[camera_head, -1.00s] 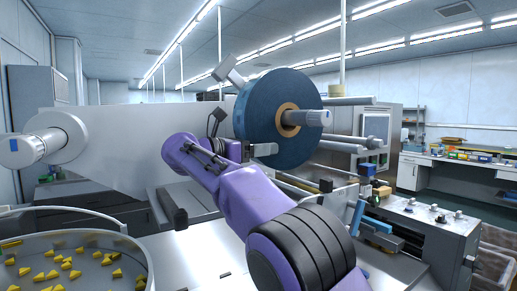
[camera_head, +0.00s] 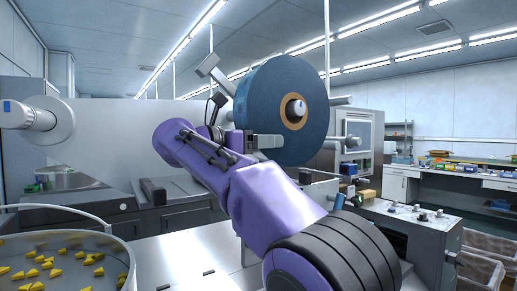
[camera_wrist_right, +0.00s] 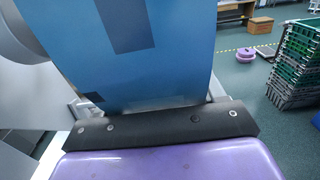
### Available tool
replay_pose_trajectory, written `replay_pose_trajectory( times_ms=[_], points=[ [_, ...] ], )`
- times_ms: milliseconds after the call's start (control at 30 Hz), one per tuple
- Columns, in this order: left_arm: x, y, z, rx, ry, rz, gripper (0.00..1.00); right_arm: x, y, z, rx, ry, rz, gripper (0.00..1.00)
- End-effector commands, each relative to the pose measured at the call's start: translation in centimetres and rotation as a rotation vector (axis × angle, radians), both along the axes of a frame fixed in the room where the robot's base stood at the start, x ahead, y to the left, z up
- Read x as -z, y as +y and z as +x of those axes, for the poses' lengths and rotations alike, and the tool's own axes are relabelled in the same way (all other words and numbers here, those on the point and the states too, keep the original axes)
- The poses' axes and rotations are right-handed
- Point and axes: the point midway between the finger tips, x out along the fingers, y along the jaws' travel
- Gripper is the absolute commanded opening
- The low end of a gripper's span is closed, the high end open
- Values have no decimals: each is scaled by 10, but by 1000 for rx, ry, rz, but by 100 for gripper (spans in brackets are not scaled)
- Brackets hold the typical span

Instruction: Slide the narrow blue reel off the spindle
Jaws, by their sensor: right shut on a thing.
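The narrow blue reel (camera_head: 270,90) stands upright, with a tan core, in the upper middle of the head view. The grey spindle end (camera_head: 297,108) shows in its core and barely sticks out. My right gripper (camera_head: 264,142) is at the reel's lower left edge, shut on the reel. In the right wrist view the reel's blue rim (camera_wrist_right: 175,70) fills the space just ahead of the dark gripper mount. The fingertips are hidden there. My left gripper is out of view.
An empty spindle with a round flange (camera_head: 58,122) is at the left. A round bowl (camera_head: 125,262) with yellow pieces is at the lower left. Grey rollers and a machine screen (camera_head: 356,136) stand right of the reel. Green crates (camera_wrist_right: 296,60) are stacked on the floor.

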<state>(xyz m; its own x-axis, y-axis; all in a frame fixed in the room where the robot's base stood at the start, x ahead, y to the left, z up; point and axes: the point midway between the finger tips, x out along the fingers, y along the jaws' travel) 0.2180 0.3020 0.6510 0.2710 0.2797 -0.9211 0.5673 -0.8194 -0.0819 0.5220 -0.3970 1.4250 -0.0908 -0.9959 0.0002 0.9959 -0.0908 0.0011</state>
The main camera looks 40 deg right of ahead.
Motion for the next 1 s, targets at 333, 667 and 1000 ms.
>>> replay_pose_trajectory(
  times_ms=[333, 667, 1000],
  points=[
    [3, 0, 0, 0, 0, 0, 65, 1, 5, 1, -9, 2, 3, 8],
    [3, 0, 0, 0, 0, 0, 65, 0, 5, 0, -9, 1, 1, 98],
    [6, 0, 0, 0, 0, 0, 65, 1, 35, 3, -9, -1, -3, 98]
  ],
)
